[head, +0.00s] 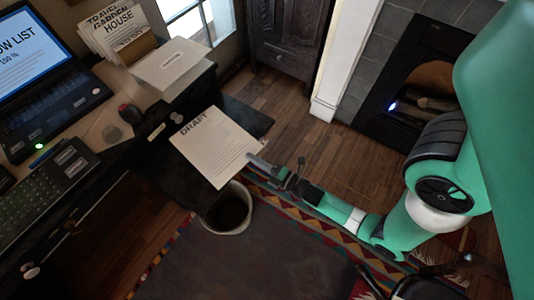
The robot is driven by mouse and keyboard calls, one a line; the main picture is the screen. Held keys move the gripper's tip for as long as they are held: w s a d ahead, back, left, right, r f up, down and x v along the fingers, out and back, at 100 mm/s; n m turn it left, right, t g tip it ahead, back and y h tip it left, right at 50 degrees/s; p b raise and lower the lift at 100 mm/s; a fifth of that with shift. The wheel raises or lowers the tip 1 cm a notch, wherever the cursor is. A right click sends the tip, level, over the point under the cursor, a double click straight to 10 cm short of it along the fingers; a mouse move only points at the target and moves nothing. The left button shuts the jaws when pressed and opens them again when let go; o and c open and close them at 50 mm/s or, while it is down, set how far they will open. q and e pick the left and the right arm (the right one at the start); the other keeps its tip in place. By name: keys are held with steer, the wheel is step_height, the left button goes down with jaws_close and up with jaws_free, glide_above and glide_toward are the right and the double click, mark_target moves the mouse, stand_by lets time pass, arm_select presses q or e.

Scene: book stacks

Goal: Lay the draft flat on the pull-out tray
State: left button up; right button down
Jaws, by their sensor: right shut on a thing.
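The draft (212,148) is a white sheet headed "DRAFT", with lines of small print. It is over the dark pull-out tray (168,188), which juts out from the desk and shows on both sides of the sheet. The sheet's near corner reaches out past the tray's edge. My right gripper (258,161) is shut on the sheet's right edge, beyond the tray. I cannot tell whether the sheet touches the tray or hangs just above it. My left gripper is not in view.
A waste bin (232,208) stands on the floor below the sheet's near corner. The wooden floor (300,130) toward the fireplace is clear.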

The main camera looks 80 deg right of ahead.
step_height(320, 180, down, 4)
steer(key=b, duration=0.3)
steer(key=shift+d+f, duration=0.15)
steer(key=shift+f, duration=0.05)
steer(key=c, duration=1.5)
jaws_free()
steer(key=shift+f+b, duration=0.1)
steer(key=shift+b, duration=0.2)
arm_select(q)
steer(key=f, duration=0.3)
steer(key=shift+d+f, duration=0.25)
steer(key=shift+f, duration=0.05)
arm_select(e)
steer(key=o, duration=0.5)
